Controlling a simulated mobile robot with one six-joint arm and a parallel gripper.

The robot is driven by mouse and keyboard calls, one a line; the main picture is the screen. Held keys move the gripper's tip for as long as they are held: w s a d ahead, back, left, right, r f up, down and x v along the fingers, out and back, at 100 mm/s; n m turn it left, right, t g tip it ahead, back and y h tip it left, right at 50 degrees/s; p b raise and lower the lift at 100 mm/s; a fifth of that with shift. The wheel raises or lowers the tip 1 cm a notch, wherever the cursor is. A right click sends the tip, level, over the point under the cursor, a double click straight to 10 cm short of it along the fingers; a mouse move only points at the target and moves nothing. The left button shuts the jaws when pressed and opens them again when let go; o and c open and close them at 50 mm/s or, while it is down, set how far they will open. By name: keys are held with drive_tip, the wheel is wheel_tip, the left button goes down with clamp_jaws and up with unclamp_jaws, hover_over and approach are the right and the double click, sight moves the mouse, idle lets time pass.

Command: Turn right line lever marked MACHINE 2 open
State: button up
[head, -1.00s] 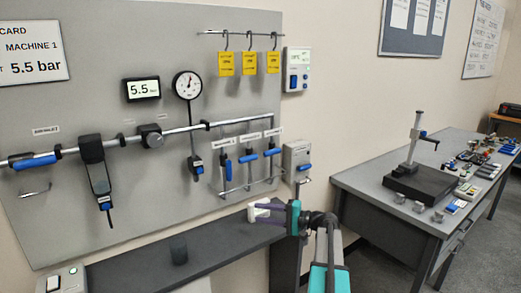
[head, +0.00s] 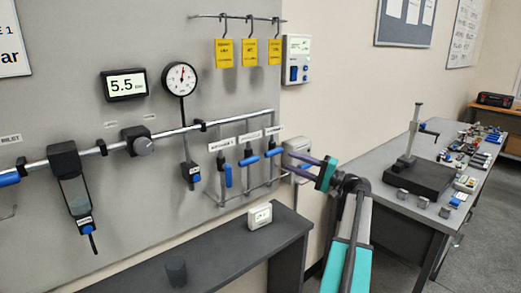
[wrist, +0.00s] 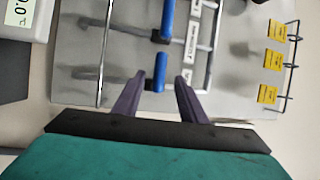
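Three blue line levers hang on branch pipes under the main pipe in the head view. The left lever (head: 228,176) points down along its pipe. The middle lever (head: 249,161) and right lever (head: 273,152) lie crosswise. Small labels above them are too small to read. My gripper (head: 292,160) is open, just right of the right lever. In the wrist view, my open fingers (wrist: 160,78) stand either side of a blue handle (wrist: 160,70), which seems to be the right lever. Contact cannot be told. Another blue handle (wrist: 167,20) lies beyond it.
Yellow tags (head: 249,52) hang on hooks above the levers. A wall box (head: 297,60) is at upper right. A small white display (head: 260,216) stands on the dark shelf (head: 225,258) below. A bench (head: 390,210) stands to the right.

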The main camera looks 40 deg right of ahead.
sight(274, 152)
drive_tip(key=shift+w, duration=0.1)
idle(0.3)
drive_tip(key=shift+p+x, duration=2)
drive_tip(key=shift+x, duration=4.8)
drive_tip(key=shift+d, duration=0.1)
clamp_jaws()
